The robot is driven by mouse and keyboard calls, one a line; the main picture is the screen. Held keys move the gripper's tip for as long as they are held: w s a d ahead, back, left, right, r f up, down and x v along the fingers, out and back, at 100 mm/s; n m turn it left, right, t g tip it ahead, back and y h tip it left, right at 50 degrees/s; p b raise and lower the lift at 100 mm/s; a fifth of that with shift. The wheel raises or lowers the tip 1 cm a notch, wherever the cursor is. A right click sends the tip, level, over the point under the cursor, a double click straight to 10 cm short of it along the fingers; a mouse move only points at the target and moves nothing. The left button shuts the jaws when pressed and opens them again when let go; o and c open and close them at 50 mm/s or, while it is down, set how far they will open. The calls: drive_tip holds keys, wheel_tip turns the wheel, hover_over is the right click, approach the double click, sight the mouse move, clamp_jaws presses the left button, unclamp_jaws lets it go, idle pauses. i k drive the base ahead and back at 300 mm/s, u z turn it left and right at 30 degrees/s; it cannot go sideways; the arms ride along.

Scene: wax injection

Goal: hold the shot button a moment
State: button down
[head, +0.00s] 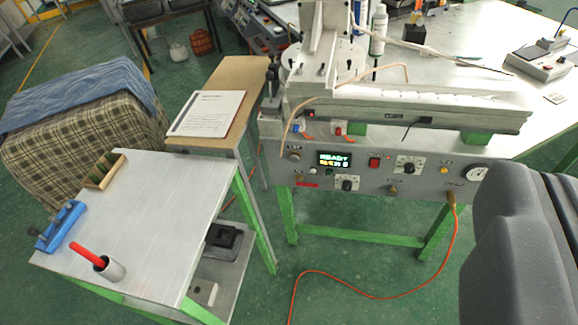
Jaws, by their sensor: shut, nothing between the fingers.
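The wax injection machine's grey control panel (425,183) faces me under the machine bed. Its small display (334,159) is lit and reads "READY" above a second line too small to read surely. The labels are too small to tell which control is the shot button. My gripper's fingers do not show in this view, and nothing is seen touching the panel.
A large dark grey shape (512,245) blocks the lower right. An orange hose (370,296) runs from the panel across the green floor. A white-topped table (165,210) stands at left, with a blue tool and a cup. Floor before the panel is otherwise open.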

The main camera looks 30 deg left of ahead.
sight(294, 158)
drive_tip(key=u, duration=0.1)
drive_tip(key=i, duration=1)
drive_tip(key=z, duration=0.1)
